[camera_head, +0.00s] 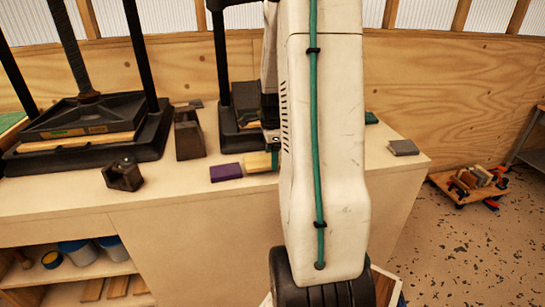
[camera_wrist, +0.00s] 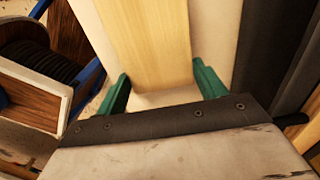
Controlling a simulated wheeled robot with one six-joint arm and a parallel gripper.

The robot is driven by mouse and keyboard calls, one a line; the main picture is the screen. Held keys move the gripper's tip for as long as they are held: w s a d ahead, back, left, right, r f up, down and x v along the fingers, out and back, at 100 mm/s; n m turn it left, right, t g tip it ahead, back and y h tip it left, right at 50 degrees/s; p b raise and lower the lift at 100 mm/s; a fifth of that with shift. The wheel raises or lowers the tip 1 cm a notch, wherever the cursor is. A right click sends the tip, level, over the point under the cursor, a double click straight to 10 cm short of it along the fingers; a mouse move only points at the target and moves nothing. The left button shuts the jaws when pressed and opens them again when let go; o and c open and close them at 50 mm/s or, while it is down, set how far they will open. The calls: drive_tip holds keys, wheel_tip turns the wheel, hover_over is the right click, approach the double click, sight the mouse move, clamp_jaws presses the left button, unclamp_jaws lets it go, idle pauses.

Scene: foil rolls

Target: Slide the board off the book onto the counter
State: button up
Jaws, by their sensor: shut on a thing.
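A pale wooden board (camera_wrist: 145,40) runs up the wrist view from between the two green fingers of my gripper (camera_wrist: 161,88). The fingers are shut on its side edges, close to its near end. No book shows clearly under the board. The cream counter (camera_head: 180,210) is below.
A large black press (camera_head: 90,125) stands at the left of the counter, a smaller one (camera_head: 232,130) behind the board. A grey block (camera_head: 403,147) lies at the right end. The counter front is mostly clear.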

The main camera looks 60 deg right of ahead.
drive_tip(key=shift+s+d, duration=0.15)
drive_tip(key=o, duration=1.1)
wheel_tip(320, 180, up, 8)
drive_tip(key=shift+f, duration=0.1)
idle(0.4)
